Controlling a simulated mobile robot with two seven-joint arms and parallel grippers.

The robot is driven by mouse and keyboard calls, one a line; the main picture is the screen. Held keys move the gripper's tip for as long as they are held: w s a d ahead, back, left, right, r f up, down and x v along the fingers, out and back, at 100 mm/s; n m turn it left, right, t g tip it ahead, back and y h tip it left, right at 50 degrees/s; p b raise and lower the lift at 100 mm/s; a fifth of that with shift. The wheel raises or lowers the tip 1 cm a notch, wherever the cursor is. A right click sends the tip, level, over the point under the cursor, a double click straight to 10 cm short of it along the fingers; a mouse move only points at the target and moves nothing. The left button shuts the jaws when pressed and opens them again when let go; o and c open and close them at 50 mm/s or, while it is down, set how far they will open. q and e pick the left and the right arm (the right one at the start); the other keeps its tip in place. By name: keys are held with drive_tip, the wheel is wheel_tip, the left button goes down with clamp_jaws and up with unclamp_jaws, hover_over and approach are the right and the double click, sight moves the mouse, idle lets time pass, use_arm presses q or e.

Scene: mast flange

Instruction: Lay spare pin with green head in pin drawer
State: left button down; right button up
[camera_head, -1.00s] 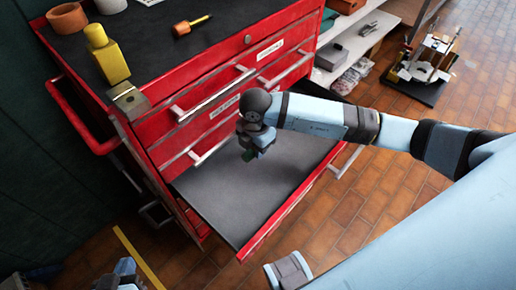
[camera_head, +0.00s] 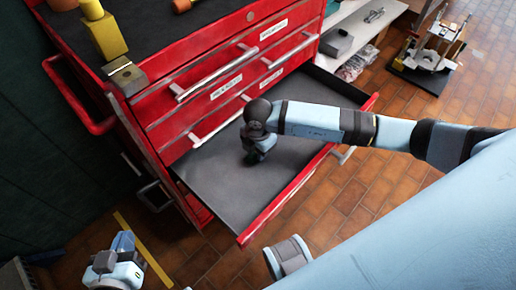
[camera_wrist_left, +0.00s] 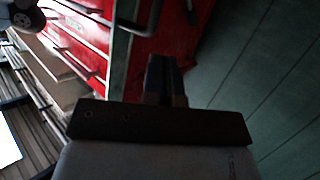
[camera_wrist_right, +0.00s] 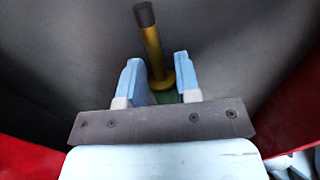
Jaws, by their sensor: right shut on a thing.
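My right gripper (camera_head: 257,156) is over the grey floor of the open red drawer (camera_head: 205,185). In the right wrist view my right gripper (camera_wrist_right: 159,78) is shut on the spare pin (camera_wrist_right: 152,42), a gold shaft with a dark tip. Its green head (camera_wrist_right: 163,98) sits low between the fingers, partly hidden, and the shaft points away over the grey surface. Whether the pin touches the drawer floor I cannot tell. My left gripper (camera_head: 122,245) is at the lower left, away from the drawer. In the left wrist view its fingers (camera_wrist_left: 166,78) are together and empty.
The red tool chest (camera_head: 155,110) has closed drawers with bar handles above the open one. A white shelf (camera_head: 365,30) and a fixture on a dark base (camera_head: 430,60) stand behind.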

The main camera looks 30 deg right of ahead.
drive_tip(key=o, duration=0.9)
drive_tip(key=shift+o, duration=0.2)
drive_tip(key=shift+r, duration=0.45)
wheel_tip(320, 180, up, 7)
drive_tip(key=shift+f+p, duration=0.1)
drive_tip(key=shift+p, duration=1.1)
use_arm(q)
drive_tip(key=shift+s+a+f+g+y+p, duration=0.2)
drive_tip(key=shift+s+a+f+g+y, duration=0.1)
drive_tip(key=shift+a+f+g, duration=0.15)
drive_tip(key=shift+s+a+f+g+y+p, duration=0.2)
drive_tip(key=shift+s+a+f+g, duration=0.1)
drive_tip(key=shift+f, duration=0.25)
use_arm(e)
wheel_tip(320, 180, up, 5)
drive_tip(key=shift+f, duration=0.2)
use_arm(q)
drive_tip(key=shift+s+f, duration=0.15)
use_arm(e)
drive_tip(key=shift+s, duration=0.1)
